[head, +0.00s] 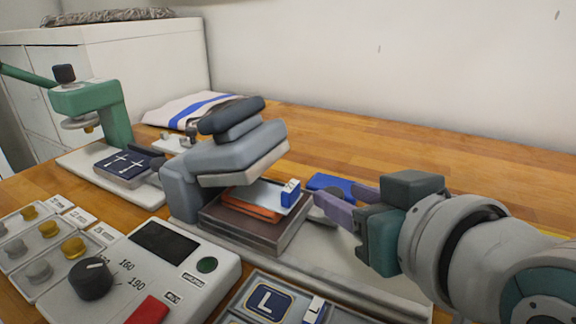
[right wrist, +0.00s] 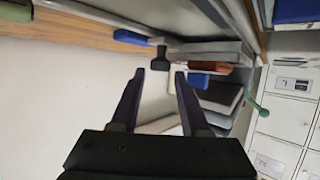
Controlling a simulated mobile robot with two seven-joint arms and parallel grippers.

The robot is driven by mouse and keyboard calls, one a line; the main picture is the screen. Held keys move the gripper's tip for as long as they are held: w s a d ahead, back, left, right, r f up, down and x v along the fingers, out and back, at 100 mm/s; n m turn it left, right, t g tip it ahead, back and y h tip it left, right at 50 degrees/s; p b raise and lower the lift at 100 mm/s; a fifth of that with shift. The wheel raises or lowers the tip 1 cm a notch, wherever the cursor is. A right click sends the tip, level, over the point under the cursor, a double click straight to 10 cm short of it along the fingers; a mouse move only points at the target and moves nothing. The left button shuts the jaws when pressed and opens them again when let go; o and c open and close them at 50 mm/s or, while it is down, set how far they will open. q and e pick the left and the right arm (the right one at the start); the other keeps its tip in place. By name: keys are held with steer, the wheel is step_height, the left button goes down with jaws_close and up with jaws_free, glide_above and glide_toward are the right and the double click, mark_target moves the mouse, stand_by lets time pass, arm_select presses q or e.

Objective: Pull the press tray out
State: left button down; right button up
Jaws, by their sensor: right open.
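The press (head: 235,150) stands mid-table in the head view, its grey upper head raised. Below it is the dark press tray (head: 215,222), bearing an orange piece (head: 248,206) under a pale sheet with a blue-and-white tab (head: 290,193). My right gripper (head: 338,196) is open and empty, just right of the tray. In the right wrist view, a black knob (right wrist: 160,50) shows beyond the spread fingers (right wrist: 158,76), apart from them; it looks like the tray's handle. The gripper hides that side of the tray in the head view. My left gripper is not in view.
A blue block (head: 332,184) lies close behind my right fingers. A control box (head: 205,262) with a dial stands in front of the press, and a green press (head: 105,105) at left. A folded white garment (head: 195,106) lies behind. The back right table is clear.

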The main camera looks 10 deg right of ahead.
steer(key=shift+x, duration=1.15)
jaws_close()
stand_by(0.6)
